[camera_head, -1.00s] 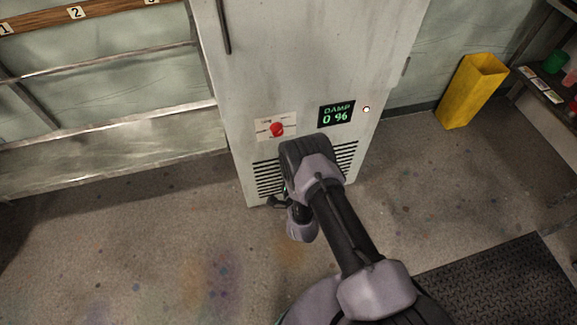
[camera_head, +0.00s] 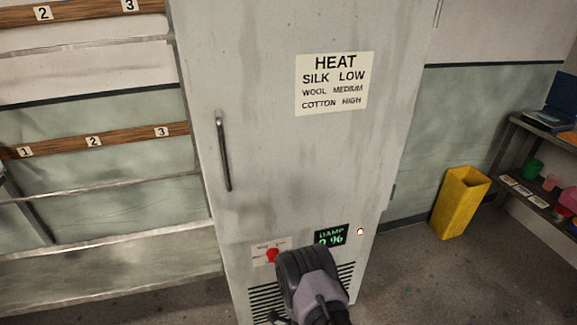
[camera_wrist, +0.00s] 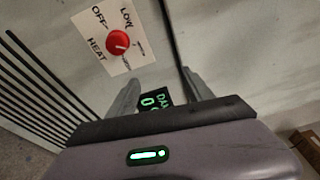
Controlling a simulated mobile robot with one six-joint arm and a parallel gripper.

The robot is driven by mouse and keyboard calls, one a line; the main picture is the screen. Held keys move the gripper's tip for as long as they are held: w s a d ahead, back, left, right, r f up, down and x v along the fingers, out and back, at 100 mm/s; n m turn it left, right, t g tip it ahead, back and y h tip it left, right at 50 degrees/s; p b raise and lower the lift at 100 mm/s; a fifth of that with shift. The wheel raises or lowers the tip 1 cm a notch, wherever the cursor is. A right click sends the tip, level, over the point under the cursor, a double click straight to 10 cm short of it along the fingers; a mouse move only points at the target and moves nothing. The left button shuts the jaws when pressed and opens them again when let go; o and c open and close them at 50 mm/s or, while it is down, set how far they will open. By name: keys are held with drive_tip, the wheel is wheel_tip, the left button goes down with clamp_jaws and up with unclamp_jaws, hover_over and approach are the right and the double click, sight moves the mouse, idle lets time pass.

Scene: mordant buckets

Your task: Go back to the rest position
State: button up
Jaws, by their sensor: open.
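My gripper (camera_wrist: 160,76) shows in the wrist view with its two fingers apart and nothing between them. It is close to the front of a tall grey cabinet (camera_head: 270,150). A red knob (camera_head: 272,256) sits on a white HEAT plate low on the cabinet. In the wrist view the knob (camera_wrist: 118,41) is beyond the left fingertip, apart from it; its exact setting is unclear. A DAMP display (camera_head: 331,236) glows green and seems to read 0 %. In the head view my wrist hides the fingers.
The cabinet has a dark vertical handle (camera_head: 223,152) and a heat chart (camera_head: 331,83). A yellow bin (camera_head: 460,203) stands on the floor at right, near a shelf (camera_head: 540,205) with small items. Numbered wooden rails (camera_head: 115,140) are at left. Floor between cabinet and bin is clear.

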drive_tip(key=w+d+r+g+h, duration=0.15)
drive_tip(key=w+r, duration=0.25)
drive_tip(key=r, duration=0.4)
drive_tip(key=w+d+r+g+h, duration=0.1)
drive_tip(key=w+d+r, duration=0.25)
drive_tip(key=r, duration=0.45)
drive_tip(key=s+d+r+n+g, duration=0.2)
drive_tip(key=s+r+g, duration=0.15)
drive_tip(key=r, duration=0.85)
drive_tip(key=s+d+r+n+g+y, duration=0.15)
drive_tip(key=s+r+n, duration=0.5)
drive_tip(key=s, duration=0.65)
drive_tip(key=s+r+n+g+y, duration=0.1)
drive_tip(key=s+n+g, duration=0.3)
drive_tip(key=s, duration=1.9)
drive_tip(key=shift+r+n+g+y, duration=0.35)
drive_tip(key=shift+r+n+y, duration=0.1)
drive_tip(key=shift+n, duration=0.3)
drive_tip(key=shift+s+a, duration=0.1)
